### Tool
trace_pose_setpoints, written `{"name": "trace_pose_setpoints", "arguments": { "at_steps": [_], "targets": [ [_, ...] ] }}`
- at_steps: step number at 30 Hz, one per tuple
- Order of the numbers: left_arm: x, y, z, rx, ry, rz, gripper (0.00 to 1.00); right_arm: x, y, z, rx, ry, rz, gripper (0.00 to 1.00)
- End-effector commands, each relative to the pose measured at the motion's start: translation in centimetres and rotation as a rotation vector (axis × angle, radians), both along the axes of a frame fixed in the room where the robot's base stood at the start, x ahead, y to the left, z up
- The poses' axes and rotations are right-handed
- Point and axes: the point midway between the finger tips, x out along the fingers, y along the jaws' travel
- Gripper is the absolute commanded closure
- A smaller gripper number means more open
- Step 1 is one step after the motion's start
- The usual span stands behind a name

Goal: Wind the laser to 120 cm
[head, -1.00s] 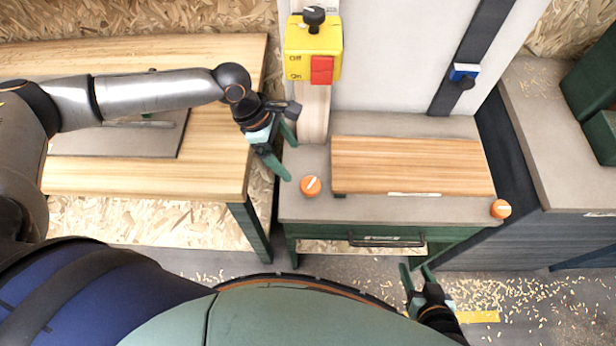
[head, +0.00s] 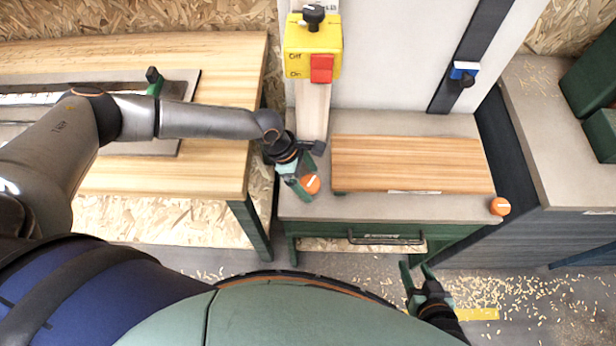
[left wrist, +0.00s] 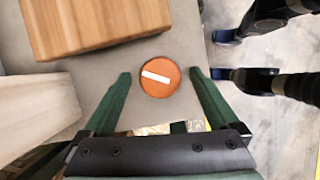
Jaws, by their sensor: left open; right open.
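An orange round knob (head: 313,184) with a white bar sits at the front left of the grey bench top. My left gripper (head: 305,188) is open over it, partly hiding it in the head view. In the left wrist view the knob (left wrist: 160,77) shows between the two spread green fingertips (left wrist: 161,73), with gaps on both sides; I cannot tell the height. A second orange knob (head: 500,207) sits at the front right corner. My right gripper (head: 418,274) is open and empty in front of the bench. I cannot make out a laser or centimetre reading.
A wooden board (head: 412,164) lies on the bench top, right of the first knob. A yellow switch box (head: 313,48) stands behind it. A blue piece (head: 465,71) sits on a dark rail. A wooden table (head: 215,75) is at the left.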

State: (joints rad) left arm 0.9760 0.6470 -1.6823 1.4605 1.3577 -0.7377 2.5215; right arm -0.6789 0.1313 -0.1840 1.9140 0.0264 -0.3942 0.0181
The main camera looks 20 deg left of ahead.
Motion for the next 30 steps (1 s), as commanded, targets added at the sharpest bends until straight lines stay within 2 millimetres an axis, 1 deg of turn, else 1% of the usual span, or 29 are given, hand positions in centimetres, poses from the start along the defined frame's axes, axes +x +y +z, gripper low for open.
{"name": "trace_pose_setpoints", "arguments": {
  "at_steps": [1, 2, 24, 30],
  "targets": [
    [-0.01, 0.00, 0.01, 0.000, 0.000, 0.000, 0.06, 0.00, 0.00, 0.00, 0.000, 0.000, 0.000, 0.50],
    [-0.01, 0.01, 0.01, 0.000, 0.000, 0.000, 0.09, 0.00, 0.00, 0.00, 0.000, 0.000, 0.000, 0.50],
    [0.00, 0.04, 0.06, 0.000, 0.000, 0.000, 0.92, 0.00, 0.01, 0.00, 0.000, 0.000, 0.000, 0.50],
    [0.02, 0.03, 0.04, 0.000, 0.000, -0.012, 0.92, 0.00, 0.01, 0.00, 0.000, 0.000, 0.000, 0.50]
  ]
}}
